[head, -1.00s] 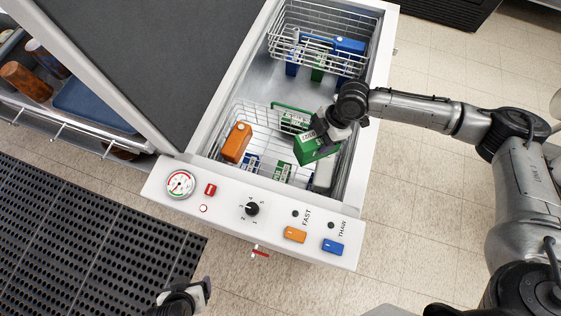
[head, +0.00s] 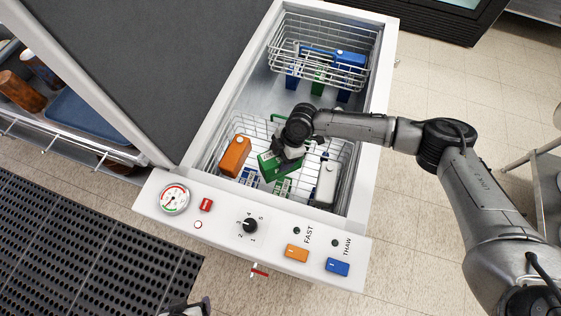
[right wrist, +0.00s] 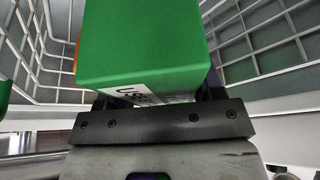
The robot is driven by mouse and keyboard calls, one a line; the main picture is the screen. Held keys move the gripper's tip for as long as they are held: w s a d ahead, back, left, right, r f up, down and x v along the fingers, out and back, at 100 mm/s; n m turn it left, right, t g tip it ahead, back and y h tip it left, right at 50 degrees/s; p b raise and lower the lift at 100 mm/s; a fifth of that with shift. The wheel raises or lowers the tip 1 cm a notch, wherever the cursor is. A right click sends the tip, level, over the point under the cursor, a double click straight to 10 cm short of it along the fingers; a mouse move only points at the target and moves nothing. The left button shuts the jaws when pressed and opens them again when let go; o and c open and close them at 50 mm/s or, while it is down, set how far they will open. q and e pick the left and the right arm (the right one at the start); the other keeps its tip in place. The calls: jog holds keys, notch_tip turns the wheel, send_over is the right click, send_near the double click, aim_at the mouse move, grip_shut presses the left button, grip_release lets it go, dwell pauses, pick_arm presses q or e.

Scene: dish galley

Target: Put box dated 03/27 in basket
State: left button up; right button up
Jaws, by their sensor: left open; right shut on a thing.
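My right gripper (head: 288,158) is shut on a green box (head: 267,167) inside the near wire basket (head: 345,153). In the right wrist view the green box (right wrist: 145,45) fills the middle, with part of a white label showing; its date cannot be read. The basket's wire walls (right wrist: 262,50) stand around it in that view. An orange carton (head: 234,157) is left of the held box and a white carton (head: 327,182) right of it. Smaller blue-and-white (head: 249,177) and green-and-white (head: 282,187) boxes lie in front. My left gripper (head: 190,308) is at the bottom edge, partly cut off, open.
The front panel (head: 225,215) carries a gauge, a knob and switches. A dark sliding lid (head: 160,70) covers the left side.

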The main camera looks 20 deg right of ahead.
jog(key=shift+f+b, duration=0.5)
jog(key=shift+f, duration=1.5)
jog(key=shift+f, duration=0.1)
jog(key=o, duration=0.7)
jog(key=shift+f, duration=0.15)
jog(key=o, duration=0.5)
jog(key=shift+r, duration=0.4)
jog(key=p+v, duration=0.2)
jog(key=v, duration=0.8)
jog(key=shift+d+r, duration=0.15)
jog(key=shift+d, duration=0.05)
jog(key=shift+d+r, duration=0.25)
jog(key=shift+r, duration=0.35)
